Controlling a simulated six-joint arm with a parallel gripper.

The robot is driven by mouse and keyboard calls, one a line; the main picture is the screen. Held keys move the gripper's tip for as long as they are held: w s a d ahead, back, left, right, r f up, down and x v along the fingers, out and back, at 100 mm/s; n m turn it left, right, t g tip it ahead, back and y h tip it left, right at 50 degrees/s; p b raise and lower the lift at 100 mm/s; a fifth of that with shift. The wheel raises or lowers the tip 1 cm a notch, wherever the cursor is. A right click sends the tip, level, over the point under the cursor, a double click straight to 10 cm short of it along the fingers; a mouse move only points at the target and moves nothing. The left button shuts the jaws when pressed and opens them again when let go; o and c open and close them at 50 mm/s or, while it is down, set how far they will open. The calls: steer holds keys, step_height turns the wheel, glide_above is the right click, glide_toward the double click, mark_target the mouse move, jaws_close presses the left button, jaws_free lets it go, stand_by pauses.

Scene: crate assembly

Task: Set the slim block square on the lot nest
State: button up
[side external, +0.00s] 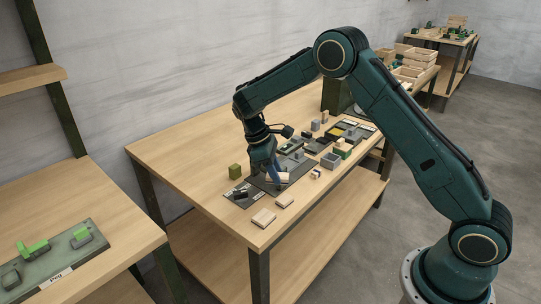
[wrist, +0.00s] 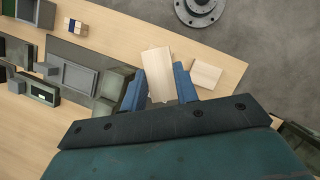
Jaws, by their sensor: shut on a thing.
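My gripper (side external: 273,181) is low over the near end of the work table, its blue fingers pointing down. In the wrist view my gripper (wrist: 159,88) has a pale wooden block (wrist: 157,62) between its two fingers and is shut on it. This looks like the slim block; it shows as a pale piece at the fingertips in the side view (side external: 284,177). Whether it touches the dark plate (side external: 262,184) below is unclear. I cannot tell which part of the dark plates is the lot nest; the fingers and block cover some of that area.
Grey trays (side external: 330,160) and several small blocks crowd the far side. The table's left part is clear.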

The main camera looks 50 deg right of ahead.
steer(key=w+d+r+n+t, duration=0.1)
steer(key=w+n, duration=0.3)
steer(key=w+d+r+n+t+h, duration=0.1)
steer(key=w+d+n, duration=0.1)
steer(key=w+n, duration=0.2)
steer(key=w+d+r+n+t+h, duration=0.1)
steer(key=w+d+r+n+t, duration=0.1)
steer(key=w+n, duration=0.2)
steer(key=shift+w+d+n, duration=0.15)
steer(key=shift+w+n, duration=0.15)
steer(key=shift+w, duration=0.25)
steer(key=d+f, duration=0.2)
steer(key=d, duration=0.2)
steer(key=m, duration=0.1)
glide_above(289, 164)
steer(key=a, duration=0.1)
step_height(289, 164, down, 3)
steer(key=shift+s+a, duration=0.1)
steer(key=shift+a, duration=0.1)
steer(key=shift+f, duration=0.1)
steer(key=shift+f, duration=3.15)
steer(key=shift+f, duration=0.1)
